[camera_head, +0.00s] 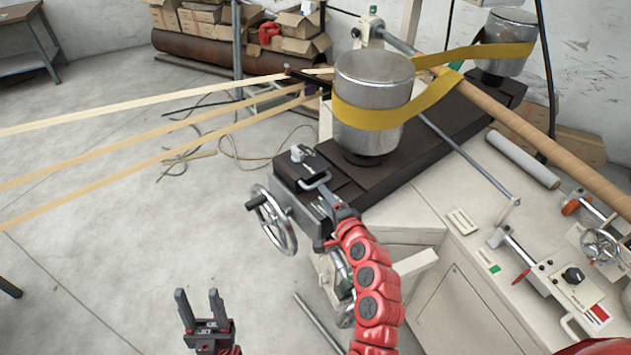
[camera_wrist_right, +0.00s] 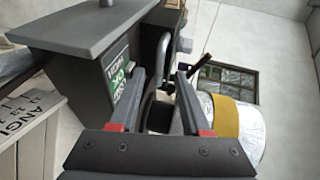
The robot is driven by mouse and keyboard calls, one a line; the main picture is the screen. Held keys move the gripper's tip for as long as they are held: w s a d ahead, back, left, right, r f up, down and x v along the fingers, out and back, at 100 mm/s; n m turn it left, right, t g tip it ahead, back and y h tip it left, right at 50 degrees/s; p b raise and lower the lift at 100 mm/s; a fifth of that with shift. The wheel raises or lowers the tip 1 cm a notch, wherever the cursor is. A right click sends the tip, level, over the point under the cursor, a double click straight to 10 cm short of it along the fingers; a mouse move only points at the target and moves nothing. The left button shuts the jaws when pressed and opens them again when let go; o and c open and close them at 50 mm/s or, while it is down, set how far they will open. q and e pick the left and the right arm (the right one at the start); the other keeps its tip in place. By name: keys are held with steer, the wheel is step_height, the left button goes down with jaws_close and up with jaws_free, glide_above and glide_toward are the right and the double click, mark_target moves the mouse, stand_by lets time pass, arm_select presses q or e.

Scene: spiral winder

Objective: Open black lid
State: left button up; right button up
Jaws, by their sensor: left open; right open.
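The black lid (camera_head: 332,166) lies closed on top of the dark box at the end of the winder's black beam. It has a light grey metal handle (camera_head: 314,181), also seen in the right wrist view (camera_wrist_right: 163,52). My right gripper (camera_head: 323,192) is at the lid's near edge, close to the handle. In the wrist view its open fingers (camera_wrist_right: 159,76) point toward the handle, which shows between the tips; I cannot tell if they touch it. My left gripper (camera_head: 200,299) is open and empty, pointing up over the floor, well away from the lid.
A handwheel (camera_head: 272,222) sits left of the box. A metal drum (camera_head: 372,75) with a yellow belt (camera_head: 405,112) stands behind the lid. Paper strips (camera_head: 150,131) stretch left from the machine. The control bench (camera_head: 470,235) is at right. Open floor lies at left.

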mark_target(316, 183)
steer(key=p+x, duration=0.1)
steer(key=x, duration=0.6)
steer(key=shift+w, duration=0.2)
jaws_close()
steer(key=shift+f, duration=0.1)
stand_by(1.2)
